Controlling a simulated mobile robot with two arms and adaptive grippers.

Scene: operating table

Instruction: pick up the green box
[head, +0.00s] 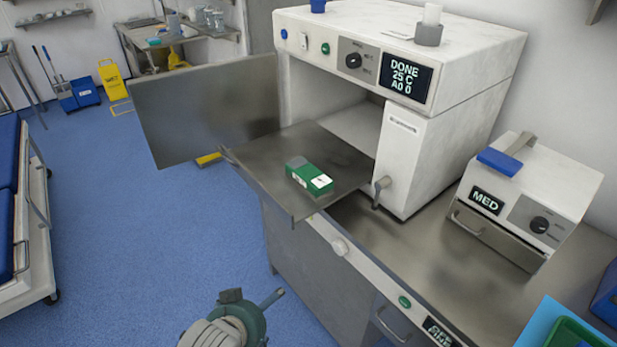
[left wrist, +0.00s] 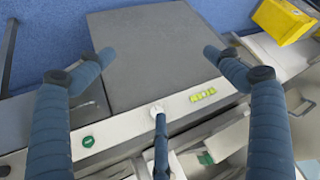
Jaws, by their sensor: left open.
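The green box (head: 309,176), green with white and grey faces, lies on the flat metal tray (head: 273,181) that sticks out of the open white machine (head: 420,150). It does not show in the left wrist view. My left gripper (head: 262,304) is low in the head view, in front of the counter, below and apart from the box. In the left wrist view its blue-grey fingers (left wrist: 158,75) are spread open with nothing between them. My right gripper is not in view.
The machine's metal door (head: 205,112) stands open to the left of the tray. The counter's front strip has a white knob (head: 340,246) and a green button (head: 404,301). A smaller MED unit (head: 525,200) stands at right. Blue floor (head: 130,250) is clear at left.

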